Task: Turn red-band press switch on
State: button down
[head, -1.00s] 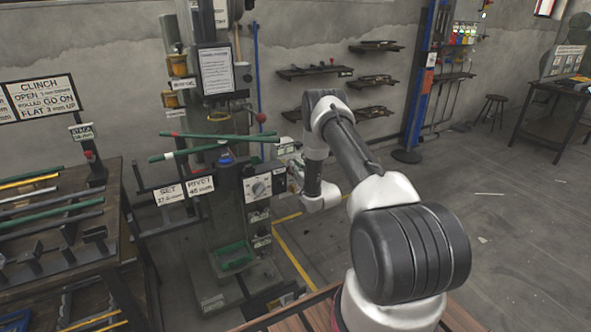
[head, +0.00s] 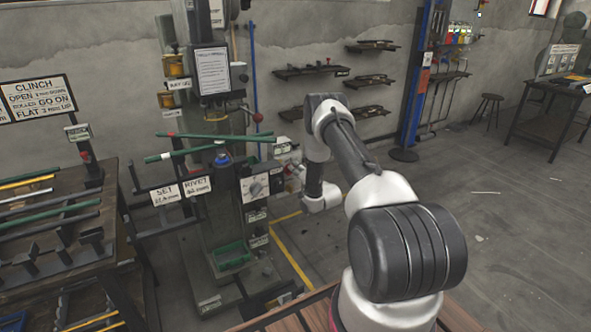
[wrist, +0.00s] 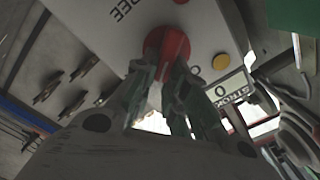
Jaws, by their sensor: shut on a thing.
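In the wrist view, a red switch knob (wrist: 172,47) stands out from a light panel (wrist: 112,38). My gripper (wrist: 165,78) is shut on this knob, with a greenish finger on each side of it. A yellow button (wrist: 221,61) and a label reading "STROKE" with a 0 (wrist: 230,89) sit beside the knob. The panel's other lettering is upside down and only partly in frame. I cannot make out a red band on this press.
Green bars (head: 205,145) stick out from the press. A rack table (head: 75,235) with bars stands at left. Wall shelves (head: 312,71) and a blue post (head: 418,85) are behind.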

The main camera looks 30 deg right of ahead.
jog(key=shift+d+f+m, duration=0.1)
jog(key=shift+f+m, duration=0.15)
jog(key=shift+m, duration=0.9)
jog(key=shift+d+f+m, duration=0.1)
jog(key=shift+f+m, duration=0.1)
jog(key=shift+m, duration=1)
jog(key=shift+d+f+m, duration=0.1)
jog(key=shift+f+m, duration=0.15)
jog(key=shift+m, duration=0.9)
jog(key=c, duration=1.4)
grip_release()
jog(key=shift+c, duration=0.2)
jog(key=shift+s, duration=0.1)
jog(key=s, duration=1.1)
jog(key=shift+s+d, duration=0.15)
jog(key=shift+s, duration=0.25)
